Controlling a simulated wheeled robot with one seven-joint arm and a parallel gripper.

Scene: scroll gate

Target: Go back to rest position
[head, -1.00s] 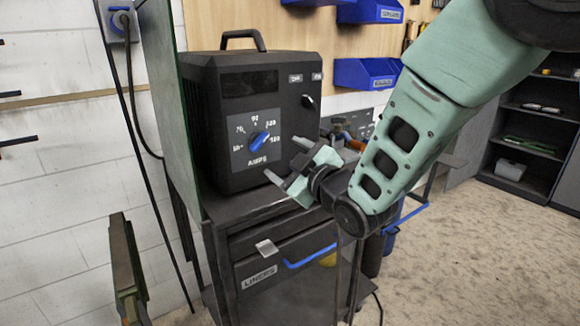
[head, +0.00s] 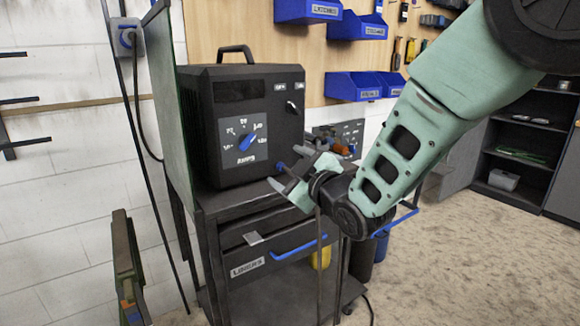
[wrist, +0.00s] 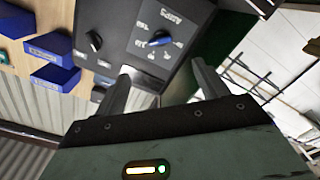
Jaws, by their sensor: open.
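My gripper (head: 277,176) is open and empty in the head view, in front of the lower right of a black welding machine (head: 198,140). Its two fingers (wrist: 160,88) show apart in the wrist view, with the machine's front face beyond them and nothing between them. The machine stands on a dark cart and carries a blue AMPS knob (head: 247,142) on a grey dial plate. The knob also shows in the wrist view (wrist: 160,41). My green arm comes in from the upper right of the head view.
The cart (head: 215,215) has a drawer with a blue handle (head: 299,248). A green panel (head: 170,115) stands left of the machine. Blue bins (head: 353,86) hang on the wooden wall board. Open floor (head: 450,250) lies to the right, before dark shelves (head: 525,140).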

